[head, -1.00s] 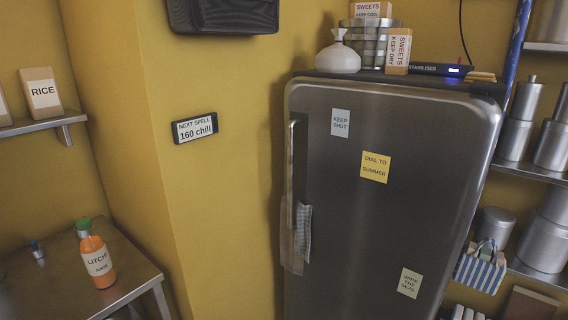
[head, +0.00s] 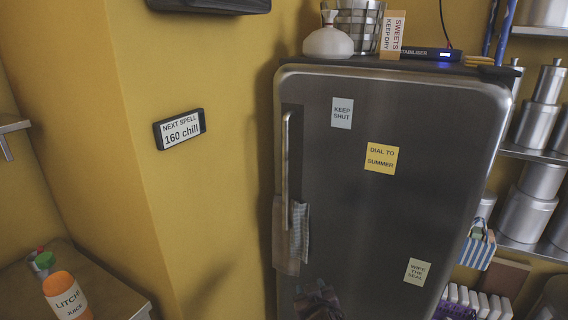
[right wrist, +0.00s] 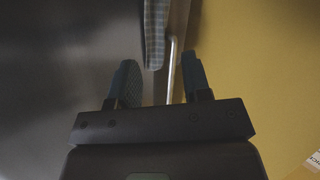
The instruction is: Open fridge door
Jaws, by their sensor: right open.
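The steel fridge door (head: 370,230) is closed against its body. Its upright bar handle (head: 286,165) runs down the left edge. A checked cloth (head: 299,230) hangs over the handle's lower part. My right gripper (right wrist: 160,72) is open in the right wrist view. The end of the handle bar (right wrist: 171,70) shows between its two fingers, nearer the right one, with the cloth (right wrist: 154,35) just beyond. I cannot tell whether the fingers touch the bar. The right gripper is outside the head view, apart from a dark blurred reflection low on the door. My left gripper is not in view.
A white sack (head: 328,40), a metal basket and a sweets box (head: 392,35) stand on the fridge. Shelves with steel canisters (head: 539,125) are close on the right. A yellow wall is left of the handle. A juice bottle (head: 66,295) stands on a table at lower left.

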